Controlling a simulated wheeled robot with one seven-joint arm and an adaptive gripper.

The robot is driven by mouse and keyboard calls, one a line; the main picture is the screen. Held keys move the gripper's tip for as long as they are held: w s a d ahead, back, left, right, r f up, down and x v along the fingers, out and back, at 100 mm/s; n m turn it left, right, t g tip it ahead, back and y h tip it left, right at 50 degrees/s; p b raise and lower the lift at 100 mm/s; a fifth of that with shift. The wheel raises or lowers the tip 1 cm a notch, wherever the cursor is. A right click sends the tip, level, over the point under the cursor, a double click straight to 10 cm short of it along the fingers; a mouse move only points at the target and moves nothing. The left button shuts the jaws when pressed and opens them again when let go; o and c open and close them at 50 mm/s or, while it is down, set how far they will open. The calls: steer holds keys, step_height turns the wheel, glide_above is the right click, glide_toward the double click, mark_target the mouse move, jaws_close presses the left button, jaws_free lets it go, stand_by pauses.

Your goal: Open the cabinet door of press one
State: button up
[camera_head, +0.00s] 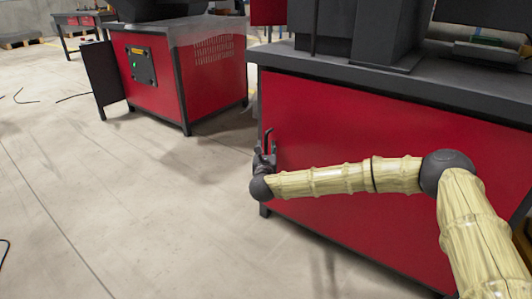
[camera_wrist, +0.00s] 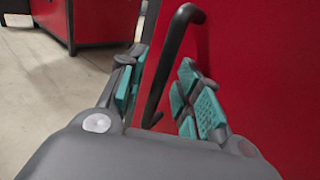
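The cabinet door (camera_head: 350,125) is the large red front panel of the near press on the right, and it looks closed. Its dark bar handle (camera_head: 268,137) stands near the panel's left edge. In the wrist view the handle (camera_wrist: 172,62) runs slanted between my two fingers, and the red door (camera_wrist: 265,65) fills the right side. My gripper (camera_head: 265,153) is at the handle, with its teal-padded fingers (camera_wrist: 163,72) apart on either side of the bar. I see gaps between the pads and the bar. The lower end of the handle is close to the palm.
A second red press cabinet (camera_head: 157,73) stands at the back left with a dark panel (camera_head: 101,72) swung out from its left side. A workbench (camera_head: 83,20) is farther back. The concrete floor (camera_head: 110,190) left of the near cabinet is clear. A dark worktop (camera_head: 420,88) overhangs the door.

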steer(key=shift+w, duration=0.25)
jaws_close()
